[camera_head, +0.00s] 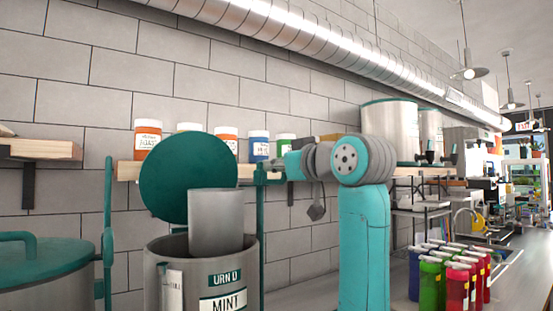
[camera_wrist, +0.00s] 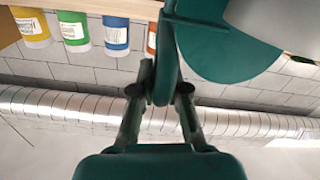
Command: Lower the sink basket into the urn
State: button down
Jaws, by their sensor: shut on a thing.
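The urn (camera_head: 202,260), marked "URN D" and "MINT", stands open at the lower centre of the head view. A grey cylinder (camera_head: 216,222), which looks like the sink basket, stands upright with its lower end inside the urn's mouth and most of it above the rim. A dark green disc (camera_head: 188,176) is tilted up behind it; it also shows in the wrist view (camera_wrist: 225,50). My gripper (camera_head: 272,172) is right of the disc, above the urn's rim. In the wrist view its fingers (camera_wrist: 160,92) are shut on an upright green part (camera_wrist: 165,60). I cannot tell what this part joins.
A second urn with a green lid (camera_head: 40,255) stands at the left. Several jars (camera_head: 225,146) stand on a wall shelf behind. Coloured bottles (camera_head: 450,275) stand on the counter at the right. A tiled wall closes the back.

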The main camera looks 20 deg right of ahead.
notch_tip(320, 180, down, 12)
jog(key=shift+f, duration=0.1)
dwell(0.4)
jog(key=c, duration=1.2)
grip_release()
jog(key=shift+s, duration=0.1)
jog(key=v, duration=1.1)
jog(key=shift+s+d, duration=0.15)
jog(key=shift+s, duration=0.25)
